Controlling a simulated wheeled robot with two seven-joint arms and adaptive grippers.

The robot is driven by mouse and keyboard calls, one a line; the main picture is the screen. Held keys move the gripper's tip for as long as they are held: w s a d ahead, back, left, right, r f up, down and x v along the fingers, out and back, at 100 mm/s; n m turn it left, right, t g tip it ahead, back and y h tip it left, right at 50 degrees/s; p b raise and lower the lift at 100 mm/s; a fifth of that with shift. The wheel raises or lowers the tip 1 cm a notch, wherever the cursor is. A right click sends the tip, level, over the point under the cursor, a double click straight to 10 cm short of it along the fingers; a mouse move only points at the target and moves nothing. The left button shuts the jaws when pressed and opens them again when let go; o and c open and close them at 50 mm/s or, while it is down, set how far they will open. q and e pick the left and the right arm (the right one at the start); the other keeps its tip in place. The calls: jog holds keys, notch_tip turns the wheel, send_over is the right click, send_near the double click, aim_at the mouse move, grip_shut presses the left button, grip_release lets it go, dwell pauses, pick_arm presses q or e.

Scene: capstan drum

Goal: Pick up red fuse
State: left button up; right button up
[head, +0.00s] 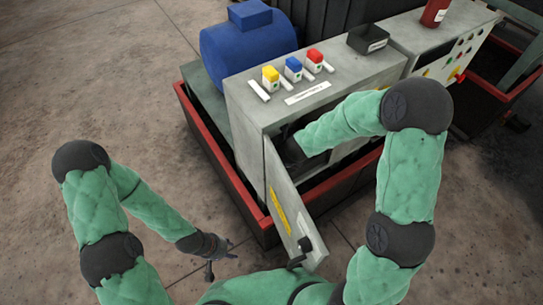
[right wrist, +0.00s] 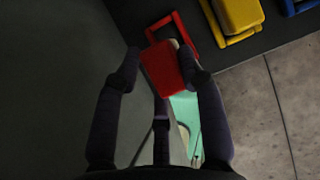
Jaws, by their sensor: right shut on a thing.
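In the right wrist view the red fuse (right wrist: 163,70) is a red block between the two fingertips of my right gripper (right wrist: 160,72), which is shut on it. A red bracket-like holder (right wrist: 172,30) lies just behind it on a dark panel. I cannot tell whether the fuse is clear of the holder. In the head view my right arm reaches into the open grey cabinet (head: 262,135), and that gripper and the fuse it grips are hidden inside. My left gripper (head: 222,262) is open and empty, low over the floor left of the cabinet door.
The open cabinet door (head: 290,205) juts toward me, close to my right arm. A yellow fuse (right wrist: 240,14) and a blue holder (right wrist: 300,5) are beside the red one. Yellow, blue and red blocks (head: 314,56) stand on the cabinet top. A red-rimmed tray (head: 222,160) surrounds the base.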

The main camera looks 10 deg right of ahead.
jog(key=s+d+b, duration=0.2)
jog(key=s+d, duration=0.1)
jog(key=s, duration=0.4)
jog(key=s+d+b, duration=0.2)
jog(key=s, duration=0.5)
jog(key=shift+s+d, duration=0.15)
jog(key=shift+d, duration=0.25)
